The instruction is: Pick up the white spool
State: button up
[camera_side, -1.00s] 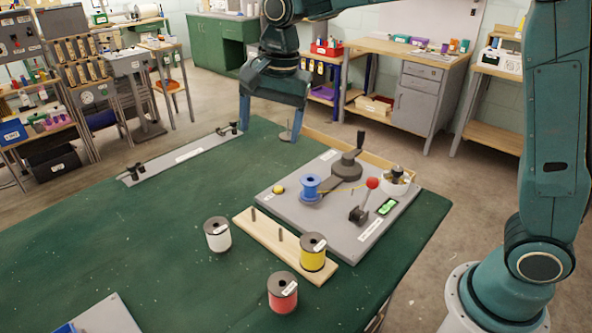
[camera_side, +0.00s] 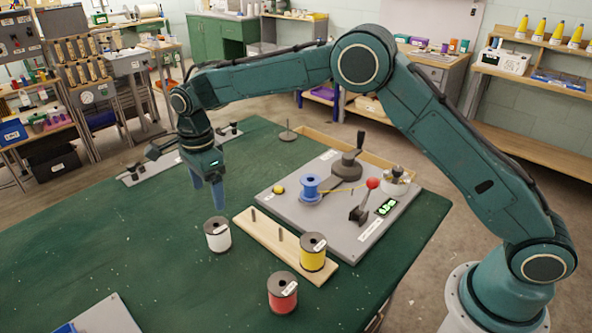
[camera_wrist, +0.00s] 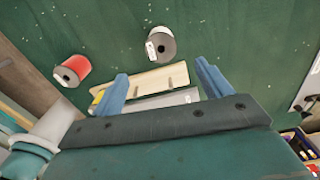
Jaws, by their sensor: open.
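The white spool (camera_side: 217,235) stands upright on the green table, left of the wooden peg board. In the wrist view the white spool (camera_wrist: 160,45) shows at the top middle, beyond my fingertips. My gripper (camera_side: 207,200) points down with its blue fingers above and slightly left of the white spool, apart from it. In the wrist view my gripper (camera_wrist: 160,72) is open, with nothing between its fingers.
A yellow spool (camera_side: 313,252) stands on the wooden board (camera_side: 265,232), which has bare pegs. A red spool (camera_side: 282,292) stands in front. A grey winding plate (camera_side: 335,225) with a blue spool (camera_side: 310,187) lies to the right.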

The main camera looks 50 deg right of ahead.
aim_at(217, 231)
jog(key=shift+f, duration=0.1)
notch_tip(217, 231, down, 8)
jog(key=shift+f, duration=0.2)
dwell(0.4)
jog(key=shift+d+f, duration=0.2)
jog(key=shift+f, duration=2.4)
jog(key=c, duration=1.1)
jog(key=shift+r, duration=0.2)
notch_tip(217, 231, up, 20)
jog(key=shift+f, duration=0.1)
